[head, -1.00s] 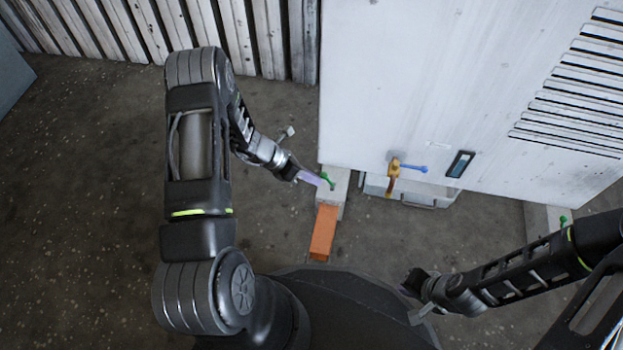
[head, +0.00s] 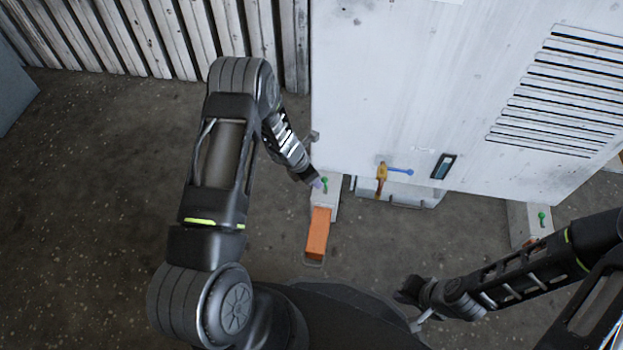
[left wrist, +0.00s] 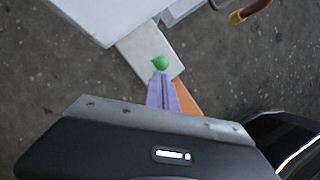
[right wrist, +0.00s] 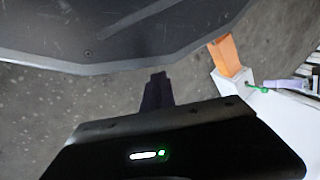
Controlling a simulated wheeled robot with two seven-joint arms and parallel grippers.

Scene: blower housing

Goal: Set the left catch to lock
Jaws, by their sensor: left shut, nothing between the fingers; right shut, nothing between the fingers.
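The left catch is a small green lever (head: 324,182) on a pale block (head: 330,203) at the housing's lower left corner. In the left wrist view its round green knob (left wrist: 160,62) sits just beyond my fingertips. My left gripper (head: 317,184) is shut and empty, with its lilac fingers right beside the lever. I cannot tell whether they touch. The right wrist view also shows the green lever (right wrist: 252,87) close to the lilac fingers. My right gripper (head: 404,294) is shut and empty, low over the floor, away from the housing.
An orange bar (head: 318,234) projects from the pale block. Another green catch (head: 541,217) is at right. A ribbed wall (head: 180,35) stands behind; the left floor is clear.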

